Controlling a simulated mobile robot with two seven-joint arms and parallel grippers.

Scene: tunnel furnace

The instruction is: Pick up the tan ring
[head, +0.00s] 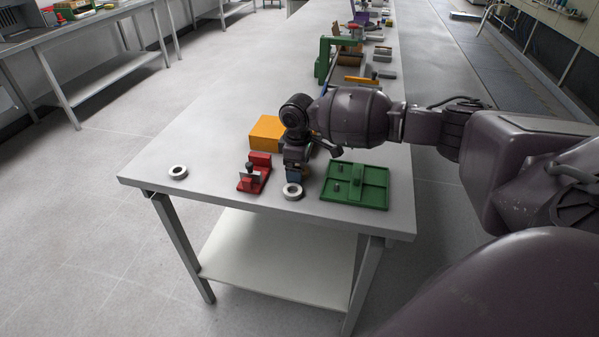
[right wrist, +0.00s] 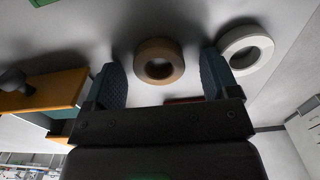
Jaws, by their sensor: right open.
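The tan ring (right wrist: 158,61) lies in the right wrist view between the two blue-grey fingertips of my right gripper (right wrist: 160,75). The fingers are spread, with a gap on either side of the ring. In the head view my right gripper (head: 295,174) points down over the table and hides the tan ring. A white ring (right wrist: 246,50) lies just beyond the right-hand finger in the wrist view; it also shows in front of the gripper in the head view (head: 292,191). My left gripper is not in view.
A red fixture (head: 254,173) stands left of the gripper, and a green tray (head: 373,199) lies to its right. An orange box (head: 266,134) is behind. Another pale ring (head: 178,172) lies near the left edge. The table's (head: 215,187) front edge is close.

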